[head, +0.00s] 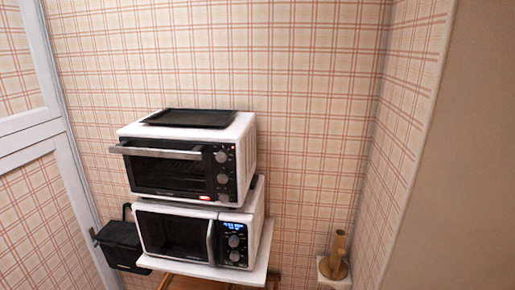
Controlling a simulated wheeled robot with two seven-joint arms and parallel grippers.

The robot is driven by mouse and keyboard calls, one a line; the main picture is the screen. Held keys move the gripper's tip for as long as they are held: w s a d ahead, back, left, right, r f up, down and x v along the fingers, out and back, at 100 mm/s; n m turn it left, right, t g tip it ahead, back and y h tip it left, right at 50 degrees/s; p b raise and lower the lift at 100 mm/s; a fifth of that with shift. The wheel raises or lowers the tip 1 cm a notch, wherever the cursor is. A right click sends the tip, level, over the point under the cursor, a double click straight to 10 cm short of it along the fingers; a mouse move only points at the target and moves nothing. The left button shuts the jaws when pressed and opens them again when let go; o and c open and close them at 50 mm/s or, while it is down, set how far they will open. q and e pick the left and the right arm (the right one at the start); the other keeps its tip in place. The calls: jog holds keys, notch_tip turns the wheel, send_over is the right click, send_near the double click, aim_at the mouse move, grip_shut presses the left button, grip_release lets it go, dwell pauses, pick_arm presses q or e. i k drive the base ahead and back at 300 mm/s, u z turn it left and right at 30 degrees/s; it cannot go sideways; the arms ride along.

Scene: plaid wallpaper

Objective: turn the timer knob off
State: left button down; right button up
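A white toaster oven (244,150) with a dark glass door and a silver handle sits on top of a white microwave. Its control strip on the right side of the front carries round knobs: an upper knob (221,157), a middle knob (222,178) and a lower knob (223,197). Which one is the timer knob is too small to tell. A small red light shows near the top of the strip, and a red glow shows at the door's lower right. The oven door is shut. Neither of my grippers is in view.
The microwave (257,205) has a lit blue display and stands on a white-topped stand (262,262). A black tray (190,118) lies on the oven. A black bin (122,245) is at left, and a wooden vase (336,255) on a small white ledge is at right.

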aim_at(224, 197)
jog(key=z, duration=0.6)
jog(key=i, duration=0.45)
jog(key=u, duration=1.4)
